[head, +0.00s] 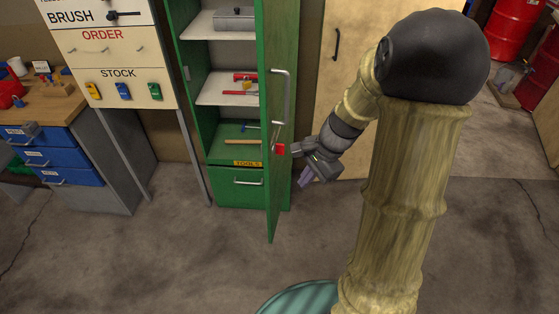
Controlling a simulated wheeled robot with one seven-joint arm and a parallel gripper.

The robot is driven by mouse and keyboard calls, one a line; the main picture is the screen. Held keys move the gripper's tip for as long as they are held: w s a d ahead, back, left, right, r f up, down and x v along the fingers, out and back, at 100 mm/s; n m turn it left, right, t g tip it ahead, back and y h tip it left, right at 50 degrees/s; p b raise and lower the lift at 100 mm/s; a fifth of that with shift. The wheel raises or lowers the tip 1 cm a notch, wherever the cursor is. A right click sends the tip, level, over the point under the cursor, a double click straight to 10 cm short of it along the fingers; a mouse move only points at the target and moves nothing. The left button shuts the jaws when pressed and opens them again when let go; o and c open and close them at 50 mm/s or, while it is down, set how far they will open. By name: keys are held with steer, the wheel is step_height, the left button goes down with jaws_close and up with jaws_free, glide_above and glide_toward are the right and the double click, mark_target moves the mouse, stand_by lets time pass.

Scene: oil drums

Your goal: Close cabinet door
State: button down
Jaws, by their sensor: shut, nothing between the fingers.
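The green cabinet (195,120) stands against the back wall with shelves and tools showing inside. Its green door (271,190) is hinged on the right and stands wide open, seen nearly edge-on and pointing toward me. A grey bar handle (288,97) is on the door's right-hand face. My gripper (305,180) is to the right of the door, below the handle, with its fingers pointing down and left. It is shut and empty. I cannot tell for sure whether it touches the door; a small gap seems to show.
A beige cupboard door (340,70) is behind my arm. Red drums (497,28) stand at the far right. The concrete floor in front is clear.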

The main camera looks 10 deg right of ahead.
steer(key=w+d+r+m+t+y, duration=0.1)
steer(key=w+d+m+t+y, duration=0.1)
steer(key=w+d+m+y, duration=0.2)
steer(key=w+d+m, duration=0.2)
steer(key=w+m, duration=0.2)
steer(key=m, duration=0.1)
steer(key=shift+t, duration=0.4)
steer(key=p, duration=0.3)
glide_toward(270, 166)
steer(key=x, duration=0.5)
steer(key=shift+s+d+f, duration=0.15)
steer(key=shift+d+f, duration=0.15)
steer(key=shift+f, duration=0.1)
steer(key=shift+w+a+f, duration=0.1)
steer(key=shift+w+a, duration=0.2)
steer(key=shift+a, duration=0.25)
steer(key=shift+a, duration=0.1)
